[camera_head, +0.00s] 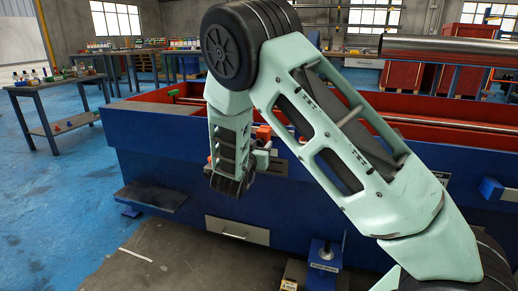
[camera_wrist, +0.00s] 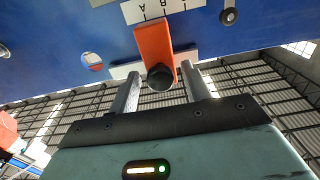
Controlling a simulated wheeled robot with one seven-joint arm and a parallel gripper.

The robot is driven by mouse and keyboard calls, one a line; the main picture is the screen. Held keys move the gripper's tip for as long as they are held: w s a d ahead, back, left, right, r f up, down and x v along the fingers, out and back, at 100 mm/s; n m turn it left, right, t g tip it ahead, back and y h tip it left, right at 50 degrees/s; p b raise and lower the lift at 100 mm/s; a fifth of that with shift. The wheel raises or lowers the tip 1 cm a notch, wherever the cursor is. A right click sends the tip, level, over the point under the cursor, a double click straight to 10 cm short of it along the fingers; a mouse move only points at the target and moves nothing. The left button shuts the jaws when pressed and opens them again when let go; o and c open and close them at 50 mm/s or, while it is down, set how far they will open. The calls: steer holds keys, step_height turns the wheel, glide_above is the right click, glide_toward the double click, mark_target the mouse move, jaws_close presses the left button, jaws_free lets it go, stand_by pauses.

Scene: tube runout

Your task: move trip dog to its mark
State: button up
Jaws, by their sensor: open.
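The trip dog (camera_wrist: 153,44) is an orange piece with a round black knob (camera_wrist: 160,78) at its end. In the wrist view it stands out from a blue panel, in front of a white plate with dark letters and marks (camera_wrist: 160,8). My gripper (camera_wrist: 160,72) is open, with one finger on each side of the knob. I see no clear contact with either finger. In the head view my gripper (camera_head: 262,160) is at the front of the blue machine, and an orange piece (camera_head: 263,132) shows just above it. The letters are too partial to tell the mark.
The blue machine (camera_head: 150,135) with a red inner trough spans the middle. A shelf (camera_head: 152,196) juts from its front at left, and a blue post (camera_head: 325,255) stands in front. A workbench (camera_head: 52,85) with bottles is at far left. Floor (camera_head: 50,220) at left is clear.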

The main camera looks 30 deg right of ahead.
steer(key=shift+w+d, duration=0.35)
steer(key=shift+d, duration=0.05)
jaws_close()
steer(key=shift+w+a+r, duration=0.15)
steer(key=shift+w+a, duration=0.1)
steer(key=shift+w+a+p, duration=0.75)
steer(key=shift+w+a, duration=0.1)
steer(key=shift+w, duration=0.25)
jaws_free()
